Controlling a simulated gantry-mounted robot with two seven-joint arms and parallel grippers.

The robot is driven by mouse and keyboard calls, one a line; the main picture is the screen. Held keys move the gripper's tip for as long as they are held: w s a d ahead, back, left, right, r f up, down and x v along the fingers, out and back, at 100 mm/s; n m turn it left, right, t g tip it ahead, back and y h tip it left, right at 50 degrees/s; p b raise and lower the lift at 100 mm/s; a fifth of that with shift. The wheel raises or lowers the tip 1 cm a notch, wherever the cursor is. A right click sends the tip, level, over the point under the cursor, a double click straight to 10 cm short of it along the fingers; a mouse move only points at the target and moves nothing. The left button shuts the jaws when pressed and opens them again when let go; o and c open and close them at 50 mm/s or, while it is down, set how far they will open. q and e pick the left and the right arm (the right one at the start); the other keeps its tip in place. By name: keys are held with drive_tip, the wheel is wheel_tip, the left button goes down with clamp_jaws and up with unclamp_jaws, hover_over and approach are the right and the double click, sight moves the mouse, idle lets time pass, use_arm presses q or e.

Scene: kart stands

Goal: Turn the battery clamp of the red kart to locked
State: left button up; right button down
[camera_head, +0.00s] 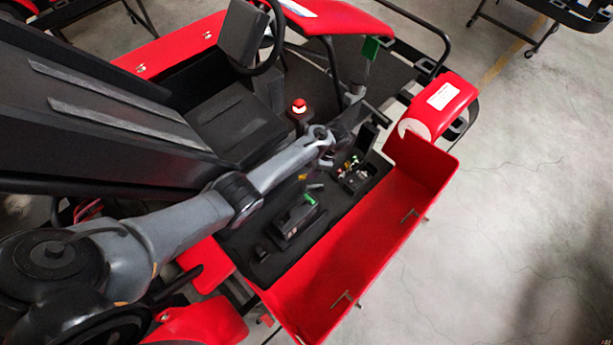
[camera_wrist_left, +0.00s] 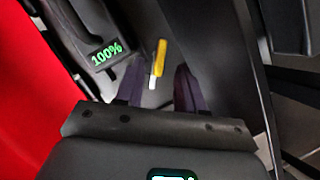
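The red kart's side bay lies open beside its seat. A black battery (camera_head: 294,218) with a green display stands in it; in the left wrist view the battery's display (camera_wrist_left: 106,53) reads 100%. The yellow battery clamp lever (camera_wrist_left: 160,58) with a pale end stands beside the battery; a bit of yellow (camera_head: 313,186) shows in the head view too. My left gripper (camera_wrist_left: 158,72) is open, its two dark fingers spread on either side of the lever's line. I cannot tell whether they touch it. In the head view my left gripper (camera_head: 326,160) is above the bay. My right gripper is not in view.
A red panel (camera_head: 365,235) with small metal pins borders the bay. A box with wires (camera_head: 357,176) sits further along it. A red button (camera_head: 299,105), the seat (camera_head: 235,120) and the steering wheel (camera_head: 272,40) are close by. Bare floor (camera_head: 500,230) lies to the right.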

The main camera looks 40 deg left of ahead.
use_arm(q)
drive_tip(key=shift+b+x, duration=0.9)
drive_tip(key=shift+x, duration=1.05)
clamp_jaws()
